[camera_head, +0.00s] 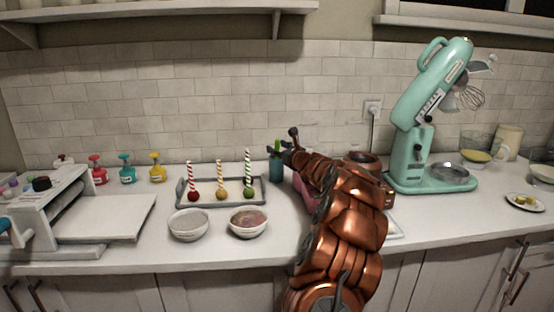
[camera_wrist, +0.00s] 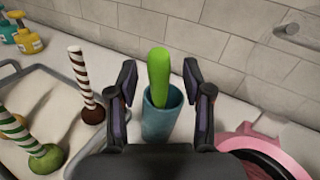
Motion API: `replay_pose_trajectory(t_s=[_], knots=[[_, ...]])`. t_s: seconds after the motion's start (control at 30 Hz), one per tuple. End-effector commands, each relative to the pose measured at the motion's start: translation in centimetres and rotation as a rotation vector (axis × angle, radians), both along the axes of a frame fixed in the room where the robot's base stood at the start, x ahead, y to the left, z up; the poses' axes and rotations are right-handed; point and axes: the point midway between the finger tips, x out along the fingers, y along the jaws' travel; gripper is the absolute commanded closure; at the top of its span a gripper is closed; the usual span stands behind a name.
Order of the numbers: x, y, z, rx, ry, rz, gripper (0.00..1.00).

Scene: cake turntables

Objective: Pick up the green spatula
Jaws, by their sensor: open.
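The green spatula (camera_wrist: 158,74) stands upright in a teal cup (camera_wrist: 159,122) in the wrist view. In the head view the green spatula (camera_head: 278,146) shows small above the teal cup (camera_head: 275,169), left of my arm's end. My gripper (camera_wrist: 160,78) is open, with one finger on each side of the spatula in the picture. I cannot tell how far in front of the spatula the fingers are. The spatula's lower part is hidden inside the cup. In the head view my gripper (camera_head: 288,152) is close to the cup and partly hidden by my own arm.
A grey tray (camera_head: 262,203) with striped sticks lies left of the cup. A pink object (camera_wrist: 264,146) sits close on the right, partly out of view. A tiled wall (camera_head: 210,95) rises behind. A mint mixer (camera_head: 422,120) stands farther right. Two bowls are in front of the tray.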

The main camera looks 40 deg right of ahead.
Motion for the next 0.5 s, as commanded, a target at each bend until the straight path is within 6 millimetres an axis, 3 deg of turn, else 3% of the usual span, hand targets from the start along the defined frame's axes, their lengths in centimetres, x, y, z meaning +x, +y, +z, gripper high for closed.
replay_pose_trajectory(t_s=[0.37,0.5], knots=[[0.61,-0.11,0.10,0.000,-0.002,0.000,0.50],[0.61,-0.10,0.10,0.000,-0.002,0.000,0.62]])
